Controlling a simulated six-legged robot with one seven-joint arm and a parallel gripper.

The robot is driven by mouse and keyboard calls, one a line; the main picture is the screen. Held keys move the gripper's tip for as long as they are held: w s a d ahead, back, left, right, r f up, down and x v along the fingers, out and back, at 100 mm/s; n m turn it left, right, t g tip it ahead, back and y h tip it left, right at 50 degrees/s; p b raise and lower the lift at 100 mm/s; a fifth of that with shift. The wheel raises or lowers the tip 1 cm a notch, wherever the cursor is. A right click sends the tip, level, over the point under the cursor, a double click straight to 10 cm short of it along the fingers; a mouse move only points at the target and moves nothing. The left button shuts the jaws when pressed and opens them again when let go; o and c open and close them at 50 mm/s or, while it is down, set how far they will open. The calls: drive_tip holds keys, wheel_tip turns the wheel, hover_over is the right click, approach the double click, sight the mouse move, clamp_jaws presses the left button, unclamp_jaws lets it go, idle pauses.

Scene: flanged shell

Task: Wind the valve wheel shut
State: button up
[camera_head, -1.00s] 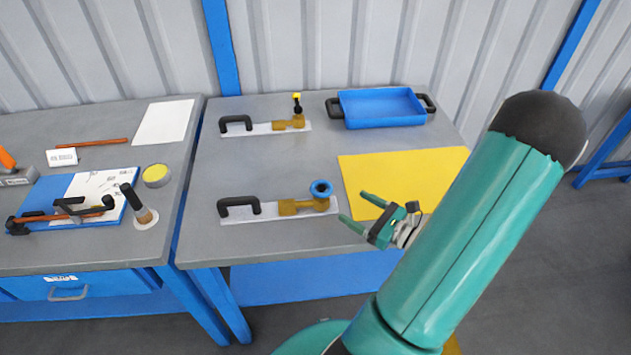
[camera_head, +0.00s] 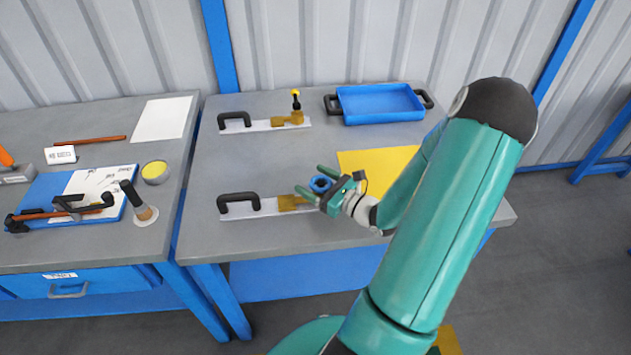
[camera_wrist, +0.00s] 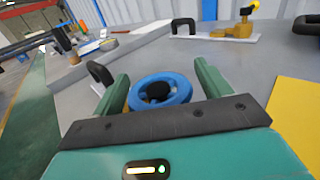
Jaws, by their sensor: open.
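The blue valve wheel (camera_head: 320,184) sits on a brass valve body (camera_head: 293,202), which is mounted on a white plate with a black handle (camera_head: 238,203) at the front of the grey table. My gripper (camera_head: 313,183) is open, with its two green fingers on either side of the wheel. In the wrist view the wheel (camera_wrist: 160,91) lies between the fingertips. I cannot tell whether either finger touches it. The brass body is mostly hidden there.
A second brass valve (camera_head: 291,119) with a yellow-tipped lever stands at the back of the table. A blue tray (camera_head: 381,104) is at the back right. A yellow sheet (camera_head: 370,163) lies partly behind my arm. A left table (camera_head: 110,250) holds several tools.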

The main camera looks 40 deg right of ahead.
drive_tip(key=c, duration=1)
drive_tip(key=shift+m+h, duration=0.5)
drive_tip(key=shift+h, duration=0.3)
drive_tip(key=m+h, duration=0.1)
drive_tip(key=h, duration=0.1)
drive_tip(key=m+h, duration=0.1)
drive_tip(key=h, duration=0.1)
drive_tip(key=m+h, duration=0.1)
drive_tip(key=shift+d+m+h, duration=0.25)
drive_tip(key=shift+m+h, duration=0.15)
drive_tip(key=shift+s+d+m+g+h, duration=0.15)
drive_tip(key=shift+m+g+h, duration=0.3)
drive_tip(key=shift+m+h, duration=0.55)
drive_tip(key=shift+d+m+g+h, duration=0.25)
drive_tip(key=shift+m+g+h, duration=0.3)
drive_tip(key=shift+h, duration=0.85)
drive_tip(key=shift+d+f+m+g+h, duration=0.15)
drive_tip(key=shift+m+g+h, duration=0.55)
drive_tip(key=shift+m+h, duration=0.35)
drive_tip(key=shift+s+d+m+g+h, duration=0.1)
drive_tip(key=shift+s+m+g+h, duration=0.1)
drive_tip(key=shift+m+g+h, duration=1.5)
drive_tip(key=shift+s+d+m+g+h, duration=0.15)
drive_tip(key=shift+m+g+h, duration=0.65)
drive_tip(key=shift+g, duration=0.5)
drive_tip(key=shift+s+a+m+g+h, duration=0.1)
drive_tip(key=shift+m+g+h, duration=0.65)
drive_tip(key=shift+g, duration=0.55)
